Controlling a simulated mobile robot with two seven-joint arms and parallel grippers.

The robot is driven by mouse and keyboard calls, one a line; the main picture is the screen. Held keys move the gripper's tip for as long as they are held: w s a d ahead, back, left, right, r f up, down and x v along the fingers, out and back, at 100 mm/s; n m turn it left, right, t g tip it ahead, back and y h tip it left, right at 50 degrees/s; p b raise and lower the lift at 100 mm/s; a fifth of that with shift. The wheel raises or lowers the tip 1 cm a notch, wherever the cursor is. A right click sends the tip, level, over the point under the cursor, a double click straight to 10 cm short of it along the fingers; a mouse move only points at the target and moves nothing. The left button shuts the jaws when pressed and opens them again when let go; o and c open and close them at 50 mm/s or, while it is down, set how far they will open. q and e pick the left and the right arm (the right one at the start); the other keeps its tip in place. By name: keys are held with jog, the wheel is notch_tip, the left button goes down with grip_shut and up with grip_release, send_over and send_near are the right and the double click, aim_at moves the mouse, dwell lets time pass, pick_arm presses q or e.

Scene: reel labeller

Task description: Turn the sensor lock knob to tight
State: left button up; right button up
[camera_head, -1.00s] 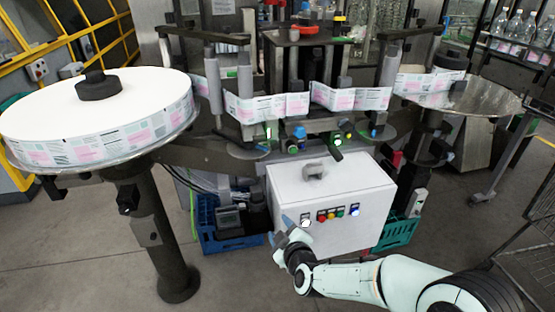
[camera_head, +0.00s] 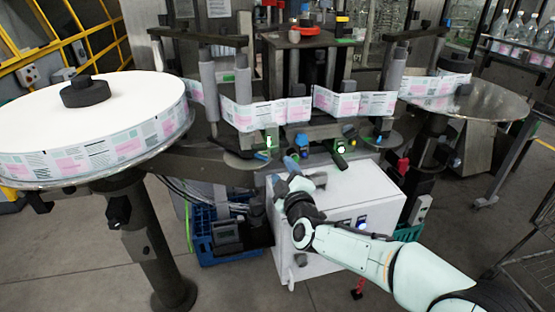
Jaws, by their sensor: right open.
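The label sensor area sits at the middle of the machine, below the label web (camera_head: 265,113). A small blue knob (camera_head: 301,140) shows there, and a dark lever-like part with a green end (camera_head: 340,158) sits to its right. I cannot tell for sure which of these is the sensor lock knob, nor how tight it is. My right gripper (camera_head: 284,173) is open, just below and left of the blue knob, in front of the white box's top left edge. Its fingers point up toward the sensor parts; whether they touch anything is unclear. My left gripper is out of view.
The white control box (camera_head: 292,255) stands below the sensor, partly hidden by my right arm. A large label reel (camera_head: 120,105) is at the left, a round metal table (camera_head: 490,103) at the right. A blue crate (camera_head: 205,240) stands left of the box.

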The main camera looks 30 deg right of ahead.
aim_at(276, 156)
jog(key=x, duration=0.6)
jog(key=shift+w, duration=0.3)
grip_shut()
